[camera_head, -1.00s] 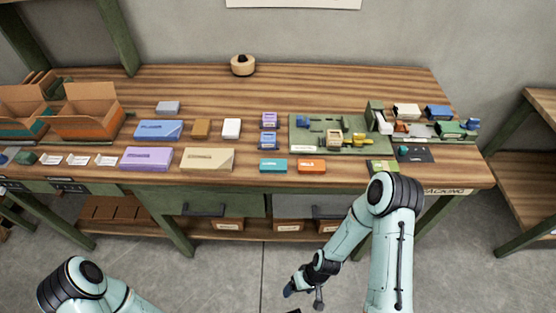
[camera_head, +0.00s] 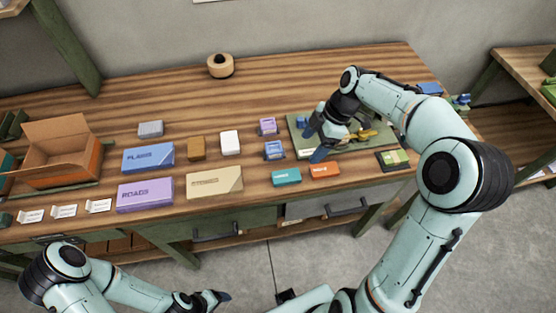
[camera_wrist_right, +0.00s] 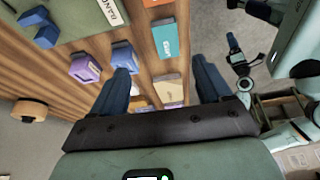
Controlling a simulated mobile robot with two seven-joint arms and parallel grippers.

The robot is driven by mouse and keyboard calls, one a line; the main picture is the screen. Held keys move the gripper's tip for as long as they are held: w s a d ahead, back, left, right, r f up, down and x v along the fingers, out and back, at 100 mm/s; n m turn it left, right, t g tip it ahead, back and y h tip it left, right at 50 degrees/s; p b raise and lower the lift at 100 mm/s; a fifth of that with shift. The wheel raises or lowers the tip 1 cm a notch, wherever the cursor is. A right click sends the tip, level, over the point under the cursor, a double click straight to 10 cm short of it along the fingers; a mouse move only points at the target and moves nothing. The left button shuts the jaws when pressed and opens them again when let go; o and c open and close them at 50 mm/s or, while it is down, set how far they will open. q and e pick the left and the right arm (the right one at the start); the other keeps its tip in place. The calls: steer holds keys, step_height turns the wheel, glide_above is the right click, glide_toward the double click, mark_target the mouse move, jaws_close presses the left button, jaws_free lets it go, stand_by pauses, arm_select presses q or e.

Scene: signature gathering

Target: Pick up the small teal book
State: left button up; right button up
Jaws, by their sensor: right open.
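The small teal book (camera_head: 286,177) lies flat near the table's front edge, left of an orange book (camera_head: 325,170). In the right wrist view the teal book (camera_wrist_right: 165,40) shows ahead of the fingertips, within the gap between them. My right gripper (camera_head: 312,144) is above the table, behind and to the right of the teal book, apart from it. Its jaws are open with nothing between them. My left gripper (camera_head: 213,298) is low, in front of the table; its finger opening is unclear.
A tan box (camera_head: 215,182), a purple box (camera_head: 146,194) and a blue box (camera_head: 148,157) lie left of the teal book. Purple-blue items (camera_head: 274,150) stand behind it. A green tray (camera_head: 374,147) is partly under my right arm. An open carton (camera_head: 60,152) is far left.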

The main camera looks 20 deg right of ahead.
glide_toward(293, 174)
steer(key=x, duration=0.2)
steer(key=shift+w+a+f, duration=0.2)
steer(key=shift+w+a, duration=0.05)
steer(key=shift+w+a+f, duration=0.1)
steer(key=shift+f, duration=0.15)
steer(key=shift+s+x, duration=0.1)
steer(key=shift+x, duration=1.25)
steer(key=shift+s+x, duration=0.15)
steer(key=shift+x, duration=1.25)
steer(key=shift+s, duration=0.1)
steer(key=c, duration=1.1)
